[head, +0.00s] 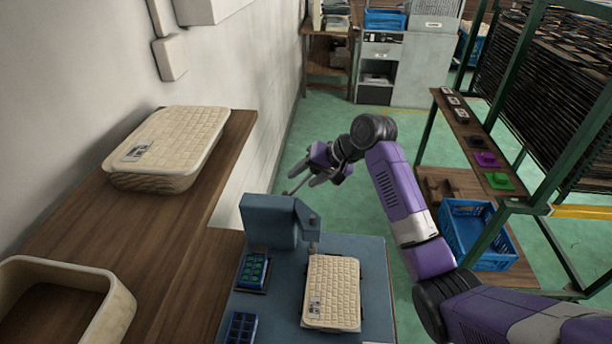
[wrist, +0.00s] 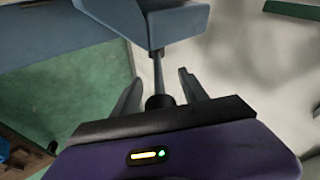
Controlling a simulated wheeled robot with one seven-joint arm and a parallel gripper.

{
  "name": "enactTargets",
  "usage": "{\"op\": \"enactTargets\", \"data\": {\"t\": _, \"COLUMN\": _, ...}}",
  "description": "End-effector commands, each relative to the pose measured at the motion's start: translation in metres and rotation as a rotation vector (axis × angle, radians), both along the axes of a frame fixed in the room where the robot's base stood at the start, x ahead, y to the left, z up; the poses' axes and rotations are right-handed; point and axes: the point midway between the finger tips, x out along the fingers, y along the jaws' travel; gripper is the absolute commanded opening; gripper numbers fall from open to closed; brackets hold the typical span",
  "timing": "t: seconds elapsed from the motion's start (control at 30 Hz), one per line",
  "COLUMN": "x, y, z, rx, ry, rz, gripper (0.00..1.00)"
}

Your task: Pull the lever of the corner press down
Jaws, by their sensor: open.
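The corner press (head: 270,220) is a blue-grey machine on a blue-grey bench, with its head over a cream woven panel (head: 335,285). Its lever (head: 297,187) is a thin rod slanting up from the press toward my gripper (head: 328,168). In the wrist view the lever (wrist: 158,70) comes out of the press body (wrist: 150,18) and ends in a dark knob (wrist: 160,101). My gripper (wrist: 158,92) is open, with the knob between its two fingers near the palm. I see gaps beside the knob, so the fingers do not look closed on it.
A wooden counter (head: 160,225) on the left holds a lidded cream tray (head: 165,150) and an open one (head: 118,300). Small blue bins (head: 253,272) stand by the press. A rack (head: 520,75) and a blue crate (head: 480,235) are at right. Green floor is clear beyond.

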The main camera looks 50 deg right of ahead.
Motion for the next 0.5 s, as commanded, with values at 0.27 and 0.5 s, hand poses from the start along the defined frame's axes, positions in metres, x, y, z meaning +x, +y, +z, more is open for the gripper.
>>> {"op": "enactTargets", "data": {"t": 0.27, "x": -0.0001, "y": -0.0001, "z": 0.0004, "rx": 0.000, "ry": 0.000, "rz": 0.000, "gripper": 0.08}}
{"op": "enactTargets", "data": {"t": 0.5, "x": -0.0002, "y": -0.0001, "z": 0.0005, "rx": 0.001, "ry": -0.001, "rz": 0.000, "gripper": 0.00}}
